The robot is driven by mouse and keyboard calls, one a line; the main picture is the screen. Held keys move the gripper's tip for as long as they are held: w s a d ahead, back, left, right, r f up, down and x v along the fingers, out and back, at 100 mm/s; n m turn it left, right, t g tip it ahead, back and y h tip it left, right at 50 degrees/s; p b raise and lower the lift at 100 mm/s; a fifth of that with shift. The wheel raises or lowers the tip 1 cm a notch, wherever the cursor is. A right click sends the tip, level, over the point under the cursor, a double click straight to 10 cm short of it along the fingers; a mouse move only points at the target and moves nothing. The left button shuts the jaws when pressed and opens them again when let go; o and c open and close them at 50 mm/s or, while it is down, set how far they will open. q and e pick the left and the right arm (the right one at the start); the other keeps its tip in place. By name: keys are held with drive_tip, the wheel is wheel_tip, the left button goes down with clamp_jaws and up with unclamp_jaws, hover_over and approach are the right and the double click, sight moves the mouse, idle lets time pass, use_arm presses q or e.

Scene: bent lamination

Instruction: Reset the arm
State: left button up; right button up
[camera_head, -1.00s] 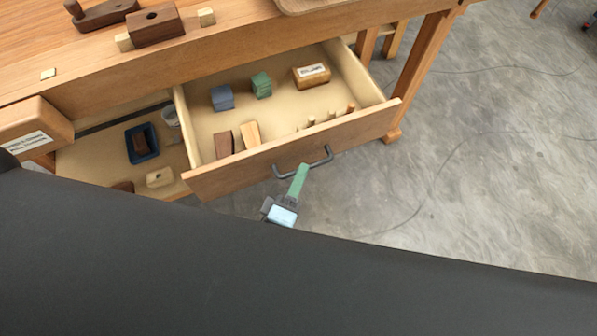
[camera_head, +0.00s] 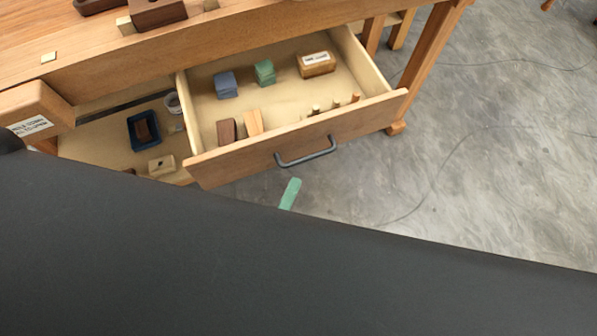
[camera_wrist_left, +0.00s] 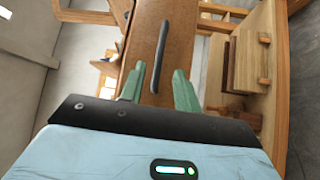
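My left gripper (camera_head: 290,193) shows in the head view as a green fingertip below the drawer handle and apart from it. In the left wrist view its two green fingers (camera_wrist_left: 160,82) are spread with nothing between them. The dark bar handle (camera_head: 305,152) on the front of the open drawer (camera_head: 350,120) is free. It also shows in the left wrist view (camera_wrist_left: 161,45), just beyond the fingertips. The rest of the left arm is hidden or merges with a large dark shape across the lower head view. My right gripper is not in view.
The drawer holds a blue block (camera_head: 225,85), a green block (camera_head: 264,72), a labelled wooden box (camera_head: 316,64) and several wooden pieces. A lower compartment on the left holds a dark blue tray (camera_head: 130,118).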

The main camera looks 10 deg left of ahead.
use_arm(q)
drive_tip(key=shift+v, duration=1)
drive_tip(key=shift+s, duration=0.1)
